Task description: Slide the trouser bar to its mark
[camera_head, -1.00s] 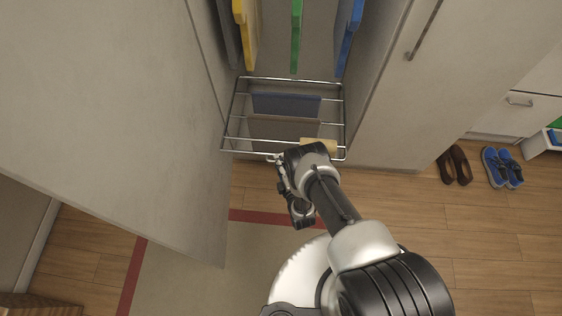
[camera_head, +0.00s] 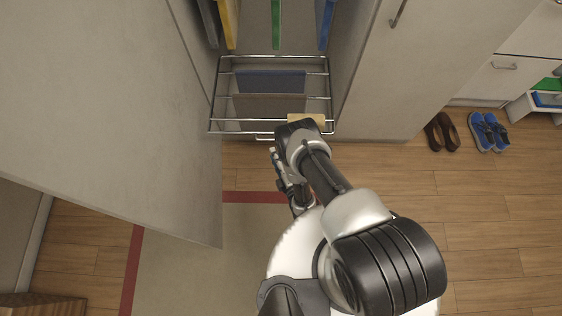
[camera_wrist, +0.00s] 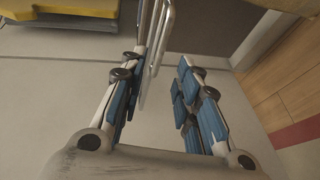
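The trouser bar (camera_head: 222,95) is a chrome wire rack standing out at the foot of an open wardrobe. A blue and a brown-grey trouser piece hang across it. A small chrome handle (camera_head: 264,138) shows at its front edge. My gripper (camera_head: 277,158) is just in front of this edge, partly hidden by my arm. In the wrist view, my gripper (camera_wrist: 163,78) has its two blue-padded fingers spread apart. Chrome rods (camera_wrist: 157,50) show close beside the left finger; I cannot tell whether they touch. I cannot make out a mark.
Yellow, green (camera_head: 276,22) and blue garments hang above the rack. A large wardrobe door (camera_head: 110,120) stands open at left; a closed door (camera_head: 400,70) is at right. A pale tan block (camera_head: 308,118) sits at the rack's front right. Brown and blue shoes (camera_head: 488,132) stand at right.

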